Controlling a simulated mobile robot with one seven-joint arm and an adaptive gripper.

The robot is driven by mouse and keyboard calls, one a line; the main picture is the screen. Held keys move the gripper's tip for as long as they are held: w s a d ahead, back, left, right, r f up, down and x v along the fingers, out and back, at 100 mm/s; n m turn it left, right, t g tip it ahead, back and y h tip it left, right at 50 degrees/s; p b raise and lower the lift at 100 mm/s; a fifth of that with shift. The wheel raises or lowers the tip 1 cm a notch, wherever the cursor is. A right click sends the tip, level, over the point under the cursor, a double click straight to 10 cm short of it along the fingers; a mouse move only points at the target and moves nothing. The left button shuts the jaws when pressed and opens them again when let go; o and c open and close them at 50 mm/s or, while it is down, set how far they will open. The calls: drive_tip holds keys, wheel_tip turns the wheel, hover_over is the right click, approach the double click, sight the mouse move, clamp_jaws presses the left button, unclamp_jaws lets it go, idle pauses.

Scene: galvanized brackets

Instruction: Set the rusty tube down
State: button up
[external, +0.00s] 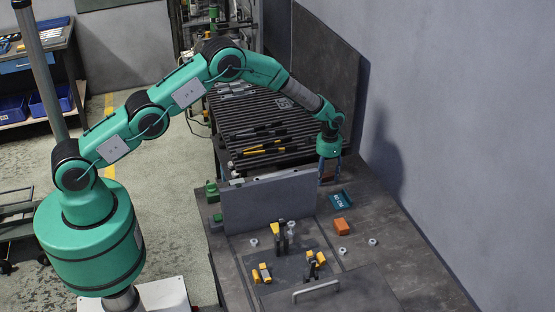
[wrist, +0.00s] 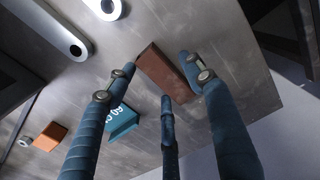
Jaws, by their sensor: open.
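The rusty tube (wrist: 165,73) is a short brown rectangular piece in the wrist view, between and just beyond my fingertips. It appears to rest on the grey tabletop, though its underside is hidden. My gripper (wrist: 158,66) is open, with one blue finger on each side of the tube and a third finger below it in the picture. I see a gap at the right finger; contact at the left is hard to tell.
A teal block (external: 340,199) and an orange block (external: 341,226) lie near the gripper. The upright grey plate (external: 270,201) stands to its left. Yellow-and-black clamps (external: 281,230) and metal rings (external: 373,242) are toward the front. The tabletop on the right is clear up to the wall.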

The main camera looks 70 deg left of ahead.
wheel_tip(320, 180, up, 12)
idle(0.6)
idle(0.7)
wheel_tip(320, 180, up, 22)
drive_tip(key=t, duration=0.1)
hover_over(326, 176)
drive_tip(key=s+d, duration=0.4)
drive_tip(key=s, duration=0.6)
drive_tip(key=s+d+r+t, duration=0.2)
drive_tip(key=s+d+r, duration=0.2)
drive_tip(key=s+r, duration=1)
drive_tip(key=s+d+r+t, duration=0.1)
drive_tip(key=s+r, duration=0.2)
drive_tip(key=s, duration=0.7)
drive_tip(key=s+d+r, duration=0.1)
drive_tip(key=s+r, duration=0.2)
drive_tip(key=s, duration=0.7)
drive_tip(key=s+d+f, duration=0.1)
drive_tip(key=s, duration=0.7)
drive_tip(key=s+d+f+t, duration=0.1)
drive_tip(key=s+f, duration=0.1)
drive_tip(key=s, duration=0.6)
drive_tip(key=shift+f+t, duration=0.3)
